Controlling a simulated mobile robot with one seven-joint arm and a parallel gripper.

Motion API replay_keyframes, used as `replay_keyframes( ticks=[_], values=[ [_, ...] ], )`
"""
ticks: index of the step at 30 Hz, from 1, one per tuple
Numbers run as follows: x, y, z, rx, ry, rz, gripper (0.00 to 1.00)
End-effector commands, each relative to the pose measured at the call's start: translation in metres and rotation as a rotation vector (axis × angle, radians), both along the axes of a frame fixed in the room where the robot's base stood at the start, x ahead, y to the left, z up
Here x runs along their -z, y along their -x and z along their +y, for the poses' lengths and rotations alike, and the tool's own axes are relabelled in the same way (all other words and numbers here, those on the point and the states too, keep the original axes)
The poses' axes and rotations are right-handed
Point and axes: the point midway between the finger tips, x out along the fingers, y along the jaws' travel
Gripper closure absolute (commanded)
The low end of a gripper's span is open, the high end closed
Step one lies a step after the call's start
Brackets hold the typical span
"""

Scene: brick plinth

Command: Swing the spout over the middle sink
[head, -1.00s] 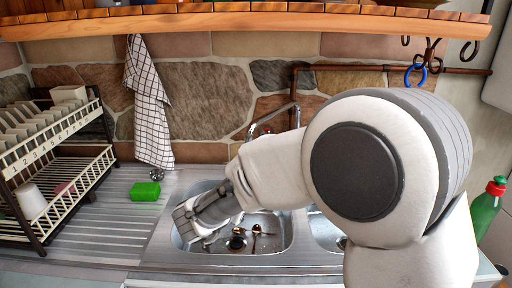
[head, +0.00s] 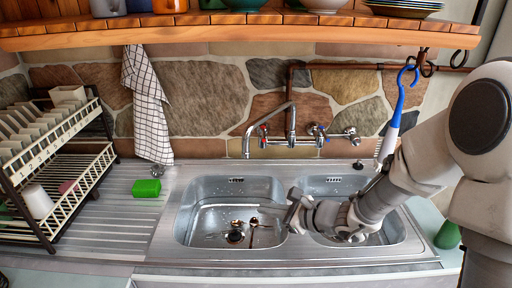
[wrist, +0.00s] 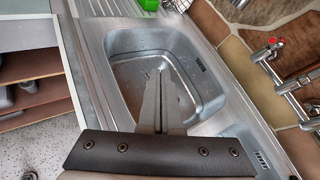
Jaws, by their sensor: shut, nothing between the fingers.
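The metal spout (head: 268,118) is a bent tube on the wall tap. It reaches left and forward, and its down-turned end hangs near the back right of the left basin (head: 210,186). My gripper (head: 293,212) is shut and empty, low near the divider between the two basins, in front of the spout and apart from it. In the wrist view, my shut fingers (wrist: 163,75) point over a basin (wrist: 195,55). The right basin (head: 330,186) is partly hidden by my arm.
Red and blue tap handles flank the spout; the red handle (wrist: 276,43) shows in the wrist view. A blue-hooked brush (head: 400,105) hangs at right. A green sponge (head: 146,188) and dish rack (head: 60,165) are left. A wooden shelf (head: 230,36) overhangs.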

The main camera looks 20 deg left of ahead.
Motion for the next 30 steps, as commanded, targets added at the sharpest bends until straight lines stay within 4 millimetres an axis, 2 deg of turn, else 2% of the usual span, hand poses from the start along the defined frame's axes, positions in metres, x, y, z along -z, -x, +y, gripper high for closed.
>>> replay_keyframes(
  ticks=[1,6,10,14,20,30],
  values=[
    [-0.018,-0.004,-0.011,0.045,-0.089,0.023,1.0],
    [-0.069,-0.013,-0.04,0.148,-0.365,0.068,1.0],
    [-0.093,-0.017,-0.057,0.189,-0.491,0.076,1.0],
    [-0.102,-0.018,-0.062,0.202,-0.541,0.078,1.0],
    [-0.103,-0.029,-0.042,0.197,-0.546,0.078,1.0],
    [-0.103,-0.067,0.02,0.197,-0.543,0.078,1.0]
  ],
)
